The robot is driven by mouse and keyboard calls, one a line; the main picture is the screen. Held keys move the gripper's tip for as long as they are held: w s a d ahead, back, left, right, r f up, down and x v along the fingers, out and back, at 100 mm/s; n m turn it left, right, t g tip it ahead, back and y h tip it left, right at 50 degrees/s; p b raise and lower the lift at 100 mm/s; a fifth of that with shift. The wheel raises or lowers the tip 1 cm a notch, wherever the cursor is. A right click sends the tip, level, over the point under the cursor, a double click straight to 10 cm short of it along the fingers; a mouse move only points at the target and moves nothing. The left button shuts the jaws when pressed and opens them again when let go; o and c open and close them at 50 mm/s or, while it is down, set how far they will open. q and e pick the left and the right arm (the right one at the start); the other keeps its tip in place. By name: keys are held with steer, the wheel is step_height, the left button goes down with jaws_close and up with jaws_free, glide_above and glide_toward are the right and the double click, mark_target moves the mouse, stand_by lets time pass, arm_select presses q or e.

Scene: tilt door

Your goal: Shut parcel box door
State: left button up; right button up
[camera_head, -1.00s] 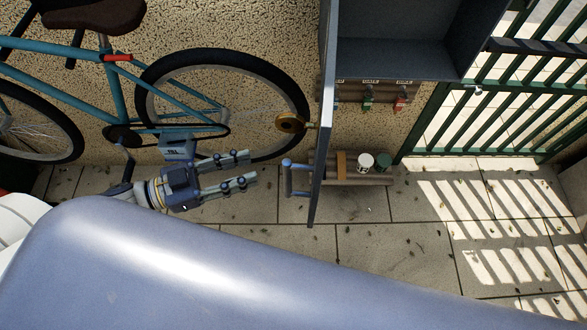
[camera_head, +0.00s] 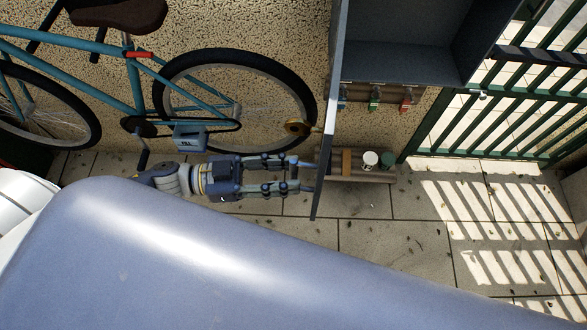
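The parcel box (camera_head: 400,50) is a dark grey open compartment at the upper middle right. Its door (camera_head: 326,130) stands open, seen nearly edge-on as a thin grey panel running down from the box's left side. A brass round fitting (camera_head: 296,128) sticks out on the door's left side. My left gripper (camera_head: 296,176) is open, its two fingers apart and pointing right at the door's lower part. The door's handle (camera_head: 309,176) is mostly hidden by the fingertips, and I cannot tell whether they touch it. My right gripper is not in view.
A teal bicycle (camera_head: 135,80) leans along the wall at left. A green barred gate (camera_head: 480,125) stands at right. A slatted shelf (camera_head: 350,166) with small pots is behind the door. The paved floor (camera_head: 385,235) below the door is clear.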

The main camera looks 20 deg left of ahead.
arm_select(q)
steer(key=shift+x, duration=0.95)
jaws_close()
steer(key=shift+d, duration=0.1)
